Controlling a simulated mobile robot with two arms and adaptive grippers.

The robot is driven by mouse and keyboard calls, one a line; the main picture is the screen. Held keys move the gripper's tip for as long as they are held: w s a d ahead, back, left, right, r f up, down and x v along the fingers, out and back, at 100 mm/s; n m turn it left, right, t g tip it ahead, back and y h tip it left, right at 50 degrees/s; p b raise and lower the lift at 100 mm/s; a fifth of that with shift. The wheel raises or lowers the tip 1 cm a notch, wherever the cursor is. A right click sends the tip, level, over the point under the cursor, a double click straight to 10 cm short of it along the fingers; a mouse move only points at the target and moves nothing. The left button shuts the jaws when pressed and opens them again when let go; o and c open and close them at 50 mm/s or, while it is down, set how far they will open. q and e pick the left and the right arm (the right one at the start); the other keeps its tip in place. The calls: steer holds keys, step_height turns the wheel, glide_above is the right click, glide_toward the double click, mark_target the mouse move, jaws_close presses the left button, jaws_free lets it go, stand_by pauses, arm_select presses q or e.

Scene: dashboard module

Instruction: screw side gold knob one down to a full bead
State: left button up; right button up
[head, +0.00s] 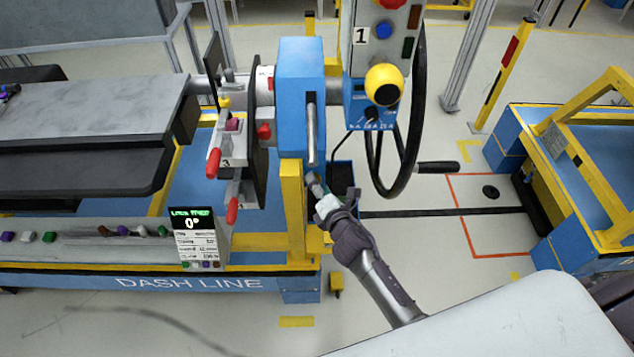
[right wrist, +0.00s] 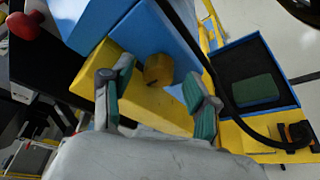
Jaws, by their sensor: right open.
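The side gold knob (right wrist: 158,70) shows in the right wrist view as a short gold cylinder. It stands out from the corner of the yellow post (right wrist: 145,98) under the blue housing (right wrist: 165,38). My right gripper (right wrist: 158,80) is open, with one green-padded finger on each side of the knob and a gap to it on both sides. In the head view my right gripper (head: 318,190) is at the right side of the yellow post (head: 292,198). The knob cannot be made out there. My left gripper is in neither view.
A black handwheel (head: 418,120) and a yellow ball (head: 385,85) are above and right of my right gripper. A blue bin (right wrist: 252,85) with a dark green item is close by on the right. A display (head: 192,237) reads 0°. Red-handled clamps (head: 213,163) are at left.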

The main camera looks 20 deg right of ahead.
steer(key=shift+w+a+f, duration=0.1)
steer(key=shift+w, duration=0.55)
jaws_close()
steer(key=shift+f+m+t+b, duration=0.2)
steer(key=shift+m+t+b, duration=0.65)
steer(key=shift+m+b, duration=1.55)
steer(key=shift+f+m+t+b, duration=0.15)
steer(key=shift+m+t+b, duration=0.65)
steer(key=shift+m+b, duration=1.6)
steer(key=shift+f+m+t+b, duration=0.2)
steer(key=shift+m+t+b, duration=0.65)
steer(key=shift+m+b, duration=1.5)
steer(key=shift+n+b, duration=0.45)
steer(key=shift+b, duration=0.1)
